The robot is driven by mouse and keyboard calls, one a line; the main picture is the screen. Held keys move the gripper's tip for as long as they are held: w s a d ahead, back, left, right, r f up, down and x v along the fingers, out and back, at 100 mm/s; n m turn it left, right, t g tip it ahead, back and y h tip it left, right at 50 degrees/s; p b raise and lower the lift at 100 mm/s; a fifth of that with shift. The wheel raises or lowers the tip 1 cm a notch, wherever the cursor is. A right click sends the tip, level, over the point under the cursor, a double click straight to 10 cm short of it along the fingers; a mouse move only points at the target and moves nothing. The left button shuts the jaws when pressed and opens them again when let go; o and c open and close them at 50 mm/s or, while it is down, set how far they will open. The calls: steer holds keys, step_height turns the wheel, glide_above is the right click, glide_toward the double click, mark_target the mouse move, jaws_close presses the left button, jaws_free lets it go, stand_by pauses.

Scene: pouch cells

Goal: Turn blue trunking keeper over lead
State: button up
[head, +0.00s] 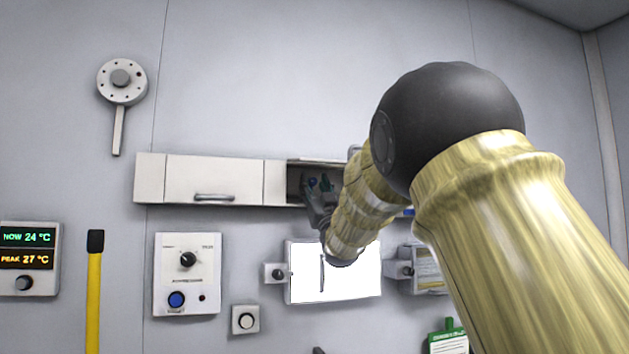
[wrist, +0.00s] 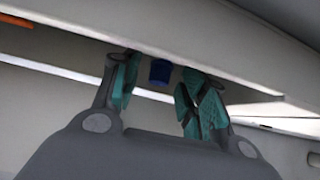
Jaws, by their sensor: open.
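The blue trunking keeper (wrist: 160,72) is a small blue piece under a pale edge in the wrist view. It sits between and beyond the teal fingertips of my gripper (wrist: 158,95), which are spread apart. I cannot tell whether either finger touches it. In the head view my gripper (head: 319,186) reaches into the dark open right part of the white wall trunking (head: 150,180). Small blue and teal bits show there, too small to sort surely. I cannot make out the lead in either view.
A white panel (head: 305,285) is on the wall below my gripper. A control box with a knob (head: 187,290) and a temperature display (head: 30,248) are to the left. My arm hides the trunking's right end.

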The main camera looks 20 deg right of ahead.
steer(key=shift+w+r, duration=0.1)
steer(key=shift+w, duration=0.1)
steer(key=shift+h, duration=0.3)
steer(key=shift+s, duration=0.1)
jaws_close()
steer(key=shift+n+y+b, duration=0.65)
steer(key=shift+n+y, duration=0.05)
steer(key=shift+d+n+y+b, duration=0.1)
steer(key=shift+n+y+b, duration=0.4)
steer(key=shift+n+y, duration=0.5)
steer(key=shift+g, duration=0.3)
